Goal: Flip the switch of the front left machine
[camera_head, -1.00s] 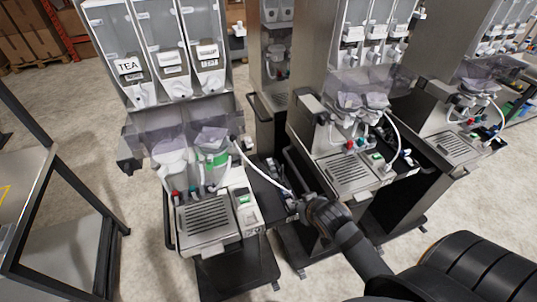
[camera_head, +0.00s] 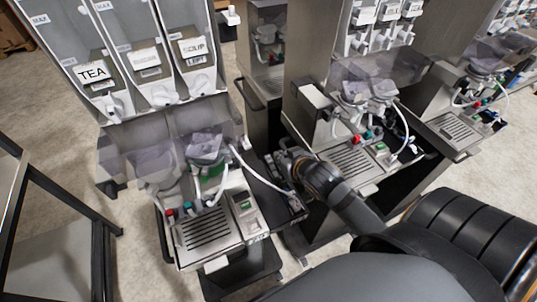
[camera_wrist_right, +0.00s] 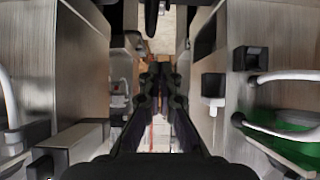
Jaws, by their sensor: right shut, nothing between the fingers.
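The front left machine (camera_head: 209,232) is the one under the TEA hopper. It has a drip grate, red and blue taps and a small panel at its right with a green-lit switch (camera_head: 245,206). I cannot tell the switch's position. My right gripper (camera_head: 284,163) is to the right of this machine, in the gap before the neighbouring machine, apart from the switch. In the right wrist view the gripper (camera_wrist_right: 160,78) is shut and empty, pointing along the gap between metal walls. My left gripper is out of view.
A second machine (camera_head: 352,168) stands close at the right, and a third (camera_head: 452,128) beyond it. White hoses (camera_head: 262,176) bulge into the gap. A dark-framed metal stand (camera_head: 62,205) is at the left. Open floor lies between it and the front left machine.

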